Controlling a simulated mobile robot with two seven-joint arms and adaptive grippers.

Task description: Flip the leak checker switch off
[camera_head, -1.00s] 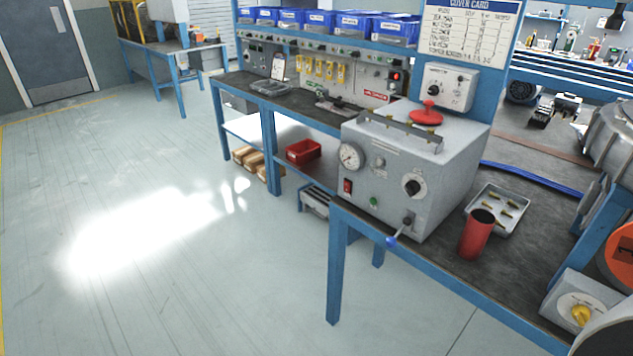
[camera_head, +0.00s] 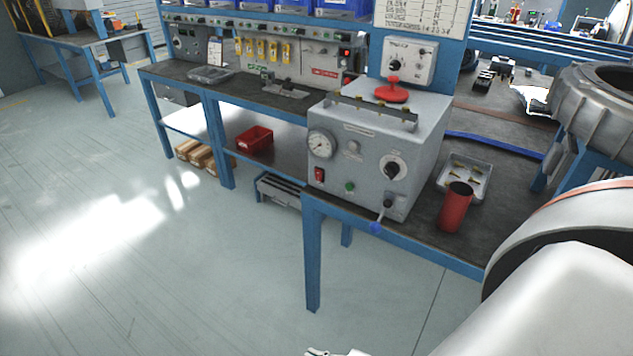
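The leak checker is a grey box (camera_head: 375,150) on the near end of the blue-framed bench. A white arm of mine fills the lower right corner. A small white piece, perhaps part of a gripper, shows at the bottom edge; no gripper fingers can be made out.
A large grey housing (camera_head: 603,108) is at the right. A red bin (camera_head: 254,140) sits on the lower shelf. The floor left of the bench is clear.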

